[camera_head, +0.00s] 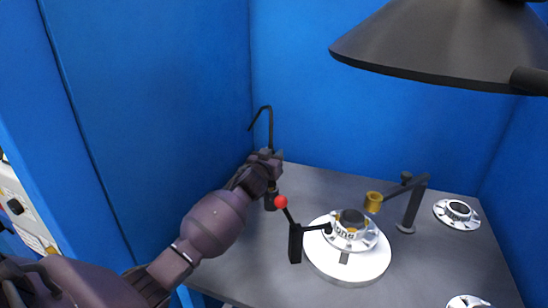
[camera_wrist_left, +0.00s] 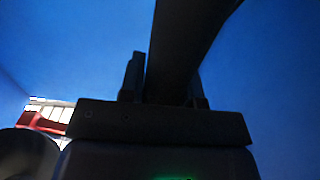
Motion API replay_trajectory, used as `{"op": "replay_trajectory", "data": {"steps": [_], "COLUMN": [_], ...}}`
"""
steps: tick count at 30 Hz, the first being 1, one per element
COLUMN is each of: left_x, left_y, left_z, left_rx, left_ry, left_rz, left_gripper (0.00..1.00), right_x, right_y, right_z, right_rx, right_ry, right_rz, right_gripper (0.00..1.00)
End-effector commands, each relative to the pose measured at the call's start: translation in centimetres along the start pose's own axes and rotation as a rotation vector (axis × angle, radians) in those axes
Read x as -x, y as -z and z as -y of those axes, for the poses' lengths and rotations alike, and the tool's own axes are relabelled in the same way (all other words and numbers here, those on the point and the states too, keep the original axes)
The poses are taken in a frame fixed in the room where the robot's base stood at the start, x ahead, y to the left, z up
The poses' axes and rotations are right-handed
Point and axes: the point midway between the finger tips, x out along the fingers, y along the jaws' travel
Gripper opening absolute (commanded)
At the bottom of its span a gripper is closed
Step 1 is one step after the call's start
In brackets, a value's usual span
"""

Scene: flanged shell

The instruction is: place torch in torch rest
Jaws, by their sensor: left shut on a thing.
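My left gripper (camera_head: 268,157) is shut on the torch (camera_head: 270,125), a dark rod whose thin hooked neck rises above the fingers. The torch is held roughly upright near the back left of the table, against the blue walls. In the left wrist view the dark torch body (camera_wrist_left: 185,50) runs up between the fingers and out at the top. A brass-coloured cup on a black bracketed post, which looks like the torch rest (camera_head: 373,202), stands right of the gripper and apart from it. My right gripper is not in view.
A white round plate (camera_head: 325,262) carries a flanged shell (camera_head: 351,232). A black clamp with a red ball (camera_head: 281,202) stands at its left. Another flange (camera_head: 457,213) lies at the right. A dark hood (camera_head: 450,45) hangs overhead. Blue walls enclose the grey table (camera_head: 245,265).

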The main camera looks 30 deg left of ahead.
Motion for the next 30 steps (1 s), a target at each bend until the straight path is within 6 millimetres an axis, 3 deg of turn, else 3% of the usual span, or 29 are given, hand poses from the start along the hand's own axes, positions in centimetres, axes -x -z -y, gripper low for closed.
{"op": "replay_trajectory", "data": {"steps": [12, 13, 17, 30], "left_x": [-0.02, -0.01, -0.01, 0.70], "left_y": [-0.26, -0.26, -0.21, 0.13], "left_z": [-0.05, -0.04, -0.03, -0.02], "left_rx": [0.001, 0.001, 0.001, 0.001], "left_ry": [-0.001, -0.001, 0.000, -0.001], "left_rz": [-0.003, -0.001, -0.002, -0.002], "left_gripper": [0.00, 0.35, 0.55, 0.56], "right_x": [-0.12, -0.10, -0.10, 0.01], "right_y": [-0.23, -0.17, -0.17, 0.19], "right_z": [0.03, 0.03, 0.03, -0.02], "right_rx": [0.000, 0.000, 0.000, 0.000], "right_ry": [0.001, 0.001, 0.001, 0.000], "right_rz": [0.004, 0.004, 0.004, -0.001], "right_gripper": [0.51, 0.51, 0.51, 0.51]}}
